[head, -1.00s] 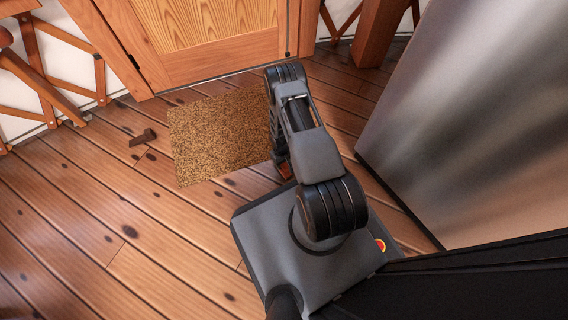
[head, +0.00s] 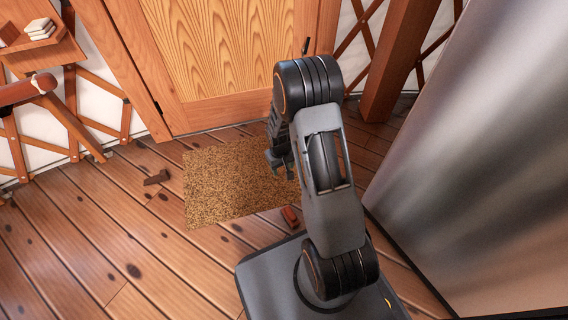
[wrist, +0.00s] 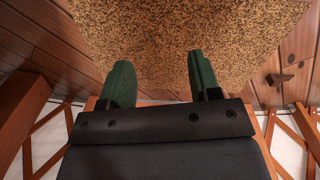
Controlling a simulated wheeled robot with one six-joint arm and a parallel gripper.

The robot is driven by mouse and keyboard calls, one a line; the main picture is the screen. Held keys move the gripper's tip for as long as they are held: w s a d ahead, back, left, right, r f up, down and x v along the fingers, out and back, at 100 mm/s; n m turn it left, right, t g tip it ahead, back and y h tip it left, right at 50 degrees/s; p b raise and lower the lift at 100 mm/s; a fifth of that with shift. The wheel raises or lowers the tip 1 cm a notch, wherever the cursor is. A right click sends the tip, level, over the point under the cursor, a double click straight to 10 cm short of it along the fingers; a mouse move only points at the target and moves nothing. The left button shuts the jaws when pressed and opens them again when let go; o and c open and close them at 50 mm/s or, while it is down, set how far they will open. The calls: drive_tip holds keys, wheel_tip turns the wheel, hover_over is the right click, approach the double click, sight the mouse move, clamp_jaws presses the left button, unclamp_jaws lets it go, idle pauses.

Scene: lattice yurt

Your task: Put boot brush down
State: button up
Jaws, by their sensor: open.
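A small reddish-brown block with a dark side, which looks like the boot brush (head: 290,215), lies on the floor at the near right edge of the doormat (head: 225,185). It does not show in the wrist view. My gripper (head: 280,168) is over the right part of the doormat, beyond the block and apart from it. In the wrist view my gripper (wrist: 157,62) has its green fingers wide apart with nothing between them, only doormat behind. The arm hides the mat's right end in the head view.
A small dark brown piece (head: 157,177) lies on the planks left of the doormat. A wooden door (head: 230,50) stands behind the mat. A large grey metallic cabinet (head: 490,150) blocks the right, near a wooden post (head: 400,60). The left floor is mostly clear.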

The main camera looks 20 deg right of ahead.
drive_tip(key=s+a+r+t, duration=0.1)
drive_tip(key=s+a+r, duration=0.1)
drive_tip(key=r, duration=0.6)
drive_tip(key=s+a+r, duration=0.1)
drive_tip(key=s+r, duration=0.1)
drive_tip(key=r, duration=0.5)
drive_tip(key=s+a+r+t, duration=0.1)
drive_tip(key=s+a+r, duration=0.2)
drive_tip(key=s+r, duration=0.7)
drive_tip(key=shift+s+a+m+t+y, duration=0.2)
drive_tip(key=shift+s+m+t+y, duration=0.15)
drive_tip(key=shift+s, duration=0.3)
drive_tip(key=shift+r, duration=0.15)
